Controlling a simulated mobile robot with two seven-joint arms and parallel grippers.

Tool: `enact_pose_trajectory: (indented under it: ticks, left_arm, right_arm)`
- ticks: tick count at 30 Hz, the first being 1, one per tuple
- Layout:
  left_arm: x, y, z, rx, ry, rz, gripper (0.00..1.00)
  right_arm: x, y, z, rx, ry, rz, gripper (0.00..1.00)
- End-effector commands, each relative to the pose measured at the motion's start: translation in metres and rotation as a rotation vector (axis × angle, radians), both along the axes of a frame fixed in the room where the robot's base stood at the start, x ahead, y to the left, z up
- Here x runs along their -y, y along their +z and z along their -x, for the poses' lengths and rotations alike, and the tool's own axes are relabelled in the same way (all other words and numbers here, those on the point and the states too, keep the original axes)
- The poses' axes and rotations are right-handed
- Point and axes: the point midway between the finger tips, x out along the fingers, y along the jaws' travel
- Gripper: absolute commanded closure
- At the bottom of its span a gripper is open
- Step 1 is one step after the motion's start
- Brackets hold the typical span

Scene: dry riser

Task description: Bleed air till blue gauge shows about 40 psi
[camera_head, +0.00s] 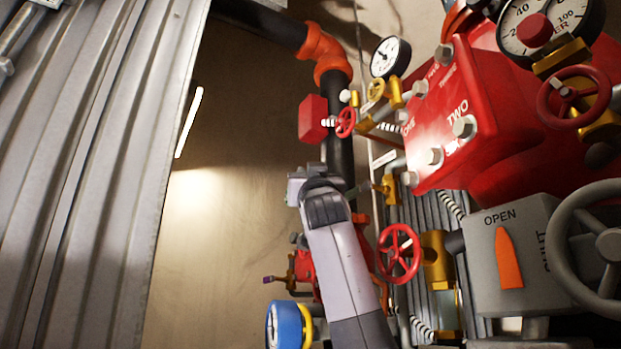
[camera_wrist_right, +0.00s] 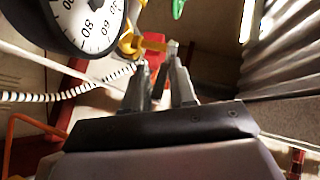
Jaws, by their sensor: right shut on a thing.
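The blue gauge (camera_head: 285,325) is at the bottom of the head view, with a yellow ring beside it. Its dial is too oblique and cut off to read. My right arm rises through the middle of the head view, and its wrist hides its fingers there. My left gripper is in neither view.
A red valve body (camera_head: 455,120), a grey OPEN/SHUT box (camera_head: 480,285) and red handwheels (camera_head: 398,254) crowd the right. Another gauge (camera_head: 390,57) is above the wrist. Black pipe (camera_head: 340,120) runs behind. A corrugated panel (camera_head: 80,180) stands left, with bare wall between.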

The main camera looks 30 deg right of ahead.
Motion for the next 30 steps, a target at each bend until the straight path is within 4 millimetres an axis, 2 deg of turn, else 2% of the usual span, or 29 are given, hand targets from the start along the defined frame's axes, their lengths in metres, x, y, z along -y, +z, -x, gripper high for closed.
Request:
enact_pose_trajectory:
  ticks: [14,15,17,26,30]
  left_arm:
    - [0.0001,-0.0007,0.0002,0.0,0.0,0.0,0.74]
    - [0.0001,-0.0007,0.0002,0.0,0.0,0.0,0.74]
    - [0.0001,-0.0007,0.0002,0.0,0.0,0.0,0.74]
    - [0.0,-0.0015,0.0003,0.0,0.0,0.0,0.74]
    - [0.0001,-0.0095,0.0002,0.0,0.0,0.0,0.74]
  right_arm:
    - [-0.0002,0.0025,0.0008,-0.064,-0.004,0.006,1.0]
    - [-0.0003,0.0025,0.0008,-0.064,-0.004,0.006,0.71]
    - [-0.0004,0.0025,0.0007,-0.064,-0.004,0.006,0.53]
    - [-0.0007,0.0017,0.001,-0.062,-0.001,0.004,0.53]
    - [-0.0029,-0.0045,0.0062,-0.06,-0.002,0.004,0.53]
